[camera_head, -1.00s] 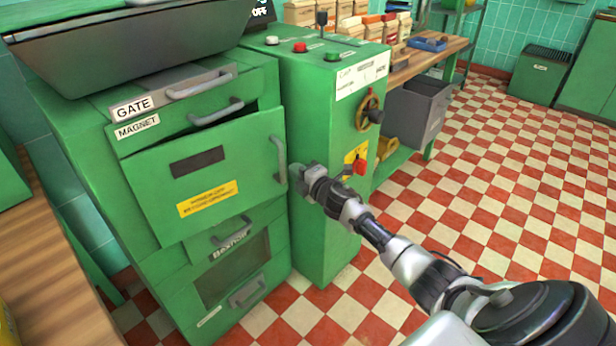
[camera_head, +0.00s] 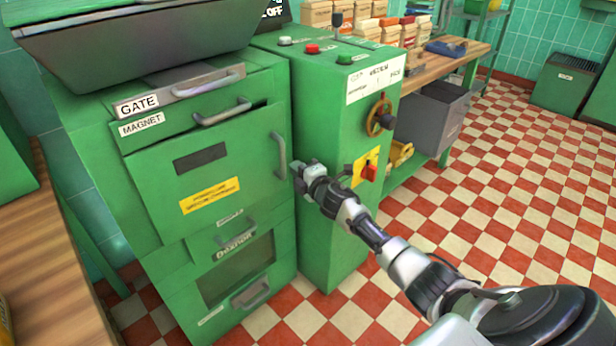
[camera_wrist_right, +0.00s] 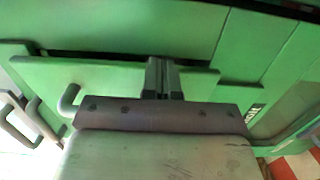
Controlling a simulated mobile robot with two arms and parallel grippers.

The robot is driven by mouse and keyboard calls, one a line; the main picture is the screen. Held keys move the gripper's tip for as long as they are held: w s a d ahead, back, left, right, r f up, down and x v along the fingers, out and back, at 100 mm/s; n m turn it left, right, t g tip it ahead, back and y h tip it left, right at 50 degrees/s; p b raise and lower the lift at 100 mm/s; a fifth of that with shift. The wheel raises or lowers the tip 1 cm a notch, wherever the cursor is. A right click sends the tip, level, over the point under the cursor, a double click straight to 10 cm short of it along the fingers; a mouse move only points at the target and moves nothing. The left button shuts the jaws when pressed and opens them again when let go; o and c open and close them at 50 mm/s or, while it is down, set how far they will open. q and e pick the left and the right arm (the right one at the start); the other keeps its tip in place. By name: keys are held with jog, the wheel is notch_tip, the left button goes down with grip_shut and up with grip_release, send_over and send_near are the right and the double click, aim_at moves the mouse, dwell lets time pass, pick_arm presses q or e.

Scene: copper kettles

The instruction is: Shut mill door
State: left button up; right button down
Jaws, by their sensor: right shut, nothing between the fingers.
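The mill door (camera_head: 210,180) is a green panel with a dark slot, a yellow label and a grey upright handle (camera_head: 279,155) on its right side. It stands slightly ajar; a dark gap shows along its top right edge. In the right wrist view the door (camera_wrist_right: 100,80) spans the middle, with a dark gap behind it. My right gripper (camera_head: 298,176) is shut and empty, just right of the door's right edge. Its fingers (camera_wrist_right: 163,78) are at the door's face in the wrist view; contact is not certain. My left gripper is not in view.
The magnet drawer (camera_head: 205,120) and its handle sit above the door, and a lower panel with a window (camera_head: 235,270) is below. A green control cabinet (camera_head: 335,210) with a handwheel and red switch stands close at right. Checkered floor (camera_head: 510,190) is open beyond.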

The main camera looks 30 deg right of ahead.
jog(key=s+a+r+n+y+p, duration=0.1)
jog(key=s+a+y+p, duration=0.15)
jog(key=s, duration=0.65)
jog(key=s+a+r+n+y+p, duration=0.1)
jog(key=s+a+r+p, duration=0.15)
jog(key=s, duration=0.65)
pick_arm(q)
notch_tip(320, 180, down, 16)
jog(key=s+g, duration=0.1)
jog(key=shift+b, duration=0.3)
pick_arm(e)
jog(key=w, duration=1.3)
jog(key=shift+w+a+f+g, duration=0.15)
jog(key=shift+a+f+g, duration=0.15)
jog(key=shift+f, duration=0.1)
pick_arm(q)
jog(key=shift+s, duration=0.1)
pick_arm(e)
jog(key=shift+d, duration=0.1)
